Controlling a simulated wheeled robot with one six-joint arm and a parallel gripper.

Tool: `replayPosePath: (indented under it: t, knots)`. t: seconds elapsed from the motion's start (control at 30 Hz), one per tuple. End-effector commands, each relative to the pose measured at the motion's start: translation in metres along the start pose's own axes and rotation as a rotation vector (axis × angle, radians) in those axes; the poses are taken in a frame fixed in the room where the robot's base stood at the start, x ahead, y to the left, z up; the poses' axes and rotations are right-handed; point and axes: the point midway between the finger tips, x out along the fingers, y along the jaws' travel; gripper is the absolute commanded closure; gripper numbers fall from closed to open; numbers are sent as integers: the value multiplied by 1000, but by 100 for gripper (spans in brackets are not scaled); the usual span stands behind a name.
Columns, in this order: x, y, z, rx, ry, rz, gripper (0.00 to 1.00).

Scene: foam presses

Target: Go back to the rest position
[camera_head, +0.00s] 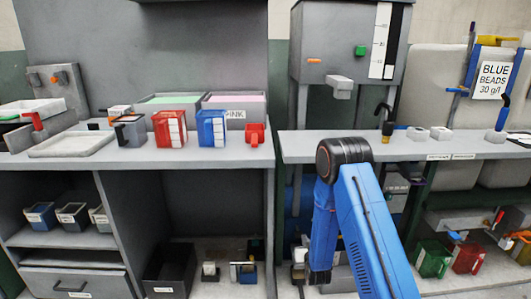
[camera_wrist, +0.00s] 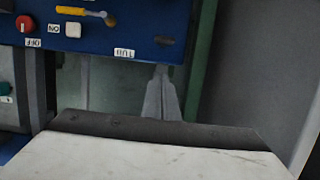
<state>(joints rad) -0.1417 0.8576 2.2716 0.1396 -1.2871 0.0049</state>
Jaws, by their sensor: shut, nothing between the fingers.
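My blue arm (camera_head: 365,225) is bent at a dark elbow joint, with one link hanging down in front of the gap between the two benches. In the wrist view my gripper (camera_wrist: 162,72) shows as narrow grey fingers close together, shut with nothing between them. The fingers point towards a blue control panel (camera_wrist: 120,28) and the grey-green surface below it. In the head view the gripper cannot be made out at the lower end of the arm.
The left bench (camera_head: 200,158) carries a red container (camera_head: 168,128), a blue container (camera_head: 211,128) and a red cup (camera_head: 255,134). The right bench (camera_head: 300,146) stands behind my arm, with a grey press (camera_head: 345,45) above it. Green (camera_head: 432,260) and red (camera_head: 467,257) bins sit low at right.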

Motion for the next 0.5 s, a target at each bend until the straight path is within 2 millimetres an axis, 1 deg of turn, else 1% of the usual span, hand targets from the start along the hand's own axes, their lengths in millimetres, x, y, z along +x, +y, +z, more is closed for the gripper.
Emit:
replayPosePath:
  t: [0.03, 0.1, 0.27, 0.5]
  knots:
    - [-2, 1, -15, 4, -8, -1, 100]
    - [-7, 2, -31, 8, -31, -3, 100]
    - [-20, 5, -67, 16, -87, -7, 100]
    - [-50, 10, -116, 26, -170, -14, 100]
